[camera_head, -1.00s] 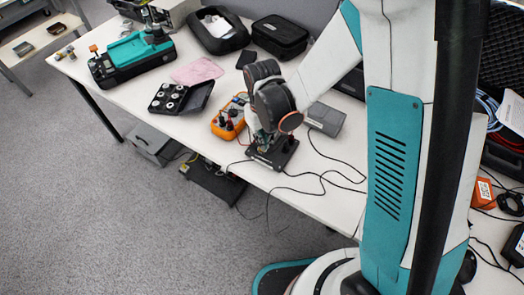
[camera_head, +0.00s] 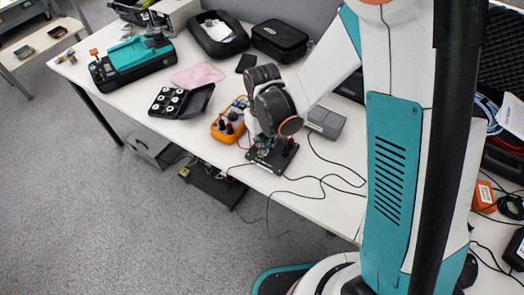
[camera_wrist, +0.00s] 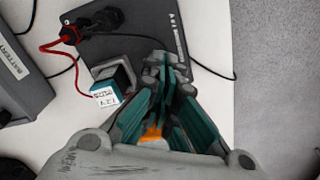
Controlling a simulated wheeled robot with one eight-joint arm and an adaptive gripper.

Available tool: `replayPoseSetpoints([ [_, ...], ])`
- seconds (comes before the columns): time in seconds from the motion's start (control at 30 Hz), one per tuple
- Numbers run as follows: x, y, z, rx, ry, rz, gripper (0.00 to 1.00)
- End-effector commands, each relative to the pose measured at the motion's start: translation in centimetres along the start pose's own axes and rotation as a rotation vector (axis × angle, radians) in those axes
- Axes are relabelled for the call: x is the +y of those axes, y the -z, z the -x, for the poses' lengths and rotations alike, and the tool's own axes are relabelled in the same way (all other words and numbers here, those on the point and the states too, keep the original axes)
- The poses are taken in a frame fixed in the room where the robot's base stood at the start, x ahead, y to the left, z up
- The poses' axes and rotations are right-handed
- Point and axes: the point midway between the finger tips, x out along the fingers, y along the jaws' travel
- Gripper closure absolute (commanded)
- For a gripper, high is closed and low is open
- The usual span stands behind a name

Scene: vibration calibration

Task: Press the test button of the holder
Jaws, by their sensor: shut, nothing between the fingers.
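The holder appears to be the black plate (camera_head: 284,156) near the table's front edge, with dark plugs on it. It also shows in the wrist view as a dark plate (camera_wrist: 140,40) with a red lead plugged in at its left. A teal and white block (camera_wrist: 112,82) with a printed label sits at its near left corner. My gripper (camera_wrist: 168,66) is shut and empty, its fingertips over the near edge of the plate. Whether they touch it I cannot tell. I cannot make out the test button. In the head view my wrist hides part of the plate.
A grey box (camera_head: 326,121) stands right of the plate; an orange meter (camera_head: 229,122) is at its left. Black cables (camera_head: 322,180) run over the table on the right. An open case of weights (camera_head: 181,101) and a pink cloth (camera_head: 197,73) lie farther back.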

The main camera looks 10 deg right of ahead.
Motion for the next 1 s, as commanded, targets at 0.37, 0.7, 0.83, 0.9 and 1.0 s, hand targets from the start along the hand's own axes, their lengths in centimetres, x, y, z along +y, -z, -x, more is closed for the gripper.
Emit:
replayPoseSetpoints([
  [0.37,0.0,0.0,-0.01,0.0,0.0,0.0,1.0],
  [0.7,0.0,0.0,-0.41,0.0,0.0,0.0,1.0],
  [0.83,0.0,0.0,-0.59,0.0,0.0,0.0,1.0],
  [0.9,0.0,0.0,-0.68,0.0,0.0,0.0,1.0],
  [1.0,0.0,0.0,-0.82,0.0,0.0,0.0,1.0],
])
